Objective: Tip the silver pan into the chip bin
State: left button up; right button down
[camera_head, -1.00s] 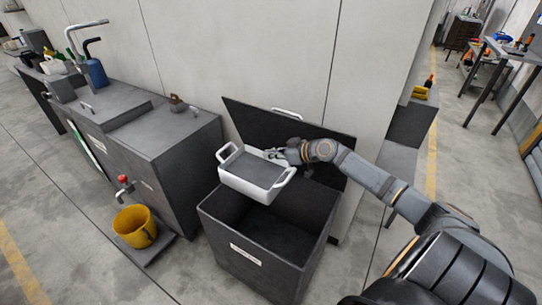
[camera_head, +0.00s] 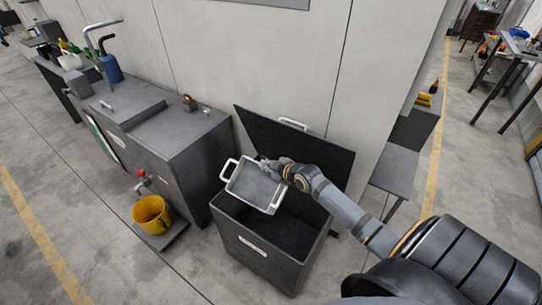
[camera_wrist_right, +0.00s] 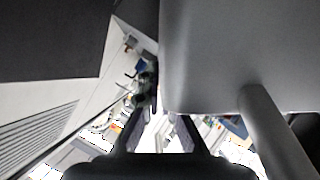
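The silver pan (camera_head: 257,187), a pale rectangular tray with a loop handle at each end, hangs in the air over the open chip bin (camera_head: 262,261). It is tilted, its right end lower and its grey inside facing me. My right gripper (camera_head: 268,166) is at the pan's far rim and appears shut on it; the exact grip is partly hidden. In the right wrist view the pan's grey body (camera_wrist_right: 235,55) fills the upper right, close to the fingers (camera_wrist_right: 157,132). My left gripper is out of view.
The bin's dark lid (camera_head: 300,140) stands raised behind it. Left of the bin are a grey cabinet (camera_head: 185,145) and a yellow bucket (camera_head: 151,214) on a low plate. A wall is close behind. Floor in front is clear.

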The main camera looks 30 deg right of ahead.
jog(key=s+a+f+n+t+h+b, duration=0.1)
jog(key=a+n+h+b, duration=0.3)
jog(key=a, duration=0.4)
jog(key=shift+s+f+n+t+b, duration=0.2)
jog(key=shift+f+n+t+b, duration=0.2)
jog(key=shift+n+b, duration=0.35)
jog(key=shift+a, duration=0.1)
dwell(0.6)
